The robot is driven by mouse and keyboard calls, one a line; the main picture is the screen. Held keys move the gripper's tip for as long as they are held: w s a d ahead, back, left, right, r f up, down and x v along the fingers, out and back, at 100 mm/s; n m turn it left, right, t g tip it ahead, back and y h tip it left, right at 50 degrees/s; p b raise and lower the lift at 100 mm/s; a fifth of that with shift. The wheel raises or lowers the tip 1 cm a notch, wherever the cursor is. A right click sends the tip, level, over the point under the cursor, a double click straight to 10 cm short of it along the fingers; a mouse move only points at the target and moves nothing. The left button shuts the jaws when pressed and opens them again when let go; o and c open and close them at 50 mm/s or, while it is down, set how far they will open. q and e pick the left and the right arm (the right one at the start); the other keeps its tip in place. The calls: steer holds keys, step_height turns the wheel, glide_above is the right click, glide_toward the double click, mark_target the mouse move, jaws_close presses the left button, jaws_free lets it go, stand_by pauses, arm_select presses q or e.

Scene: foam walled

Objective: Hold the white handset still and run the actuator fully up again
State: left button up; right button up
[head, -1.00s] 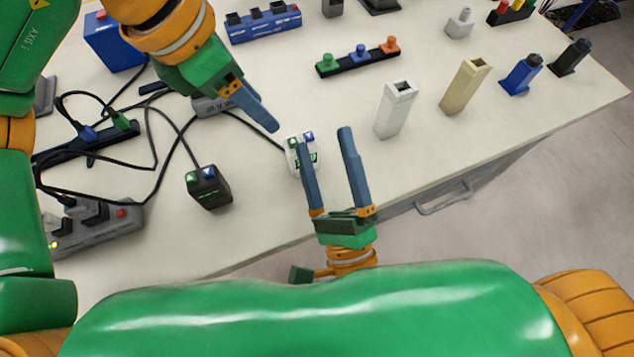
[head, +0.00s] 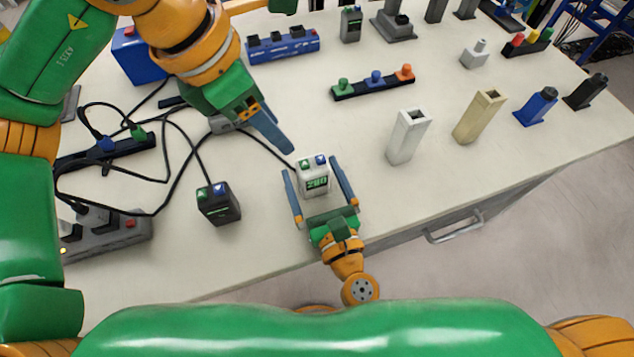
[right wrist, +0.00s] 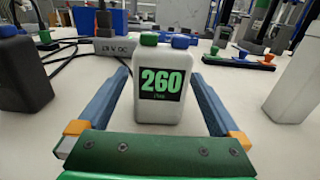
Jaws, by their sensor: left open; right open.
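The white handset (head: 313,177) stands upright on the table, with a green and a blue button on top. Its display reads 260 in the right wrist view (right wrist: 161,85). My right gripper (head: 319,182) is open, with one finger on each side of the handset and a gap visible on both sides. My left gripper (head: 284,143) is open above the table, just up and left of the handset. Only one of its fingers shows clearly. A grey actuator box (head: 222,123), its label partly readable as "V DC" in the right wrist view, lies partly hidden behind my left gripper.
A black handset (head: 219,204) stands left of the white one. Cables and a grey power strip (head: 108,234) fill the left. White (head: 408,137) and beige (head: 479,117) square tubes stand to the right. A button bar (head: 372,84) lies behind.

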steer(key=c, duration=1.3)
arm_select(q)
steer(key=shift+c, duration=0.9)
arm_select(e)
steer(key=shift+c, duration=1.2)
arm_select(q)
jaws_close()
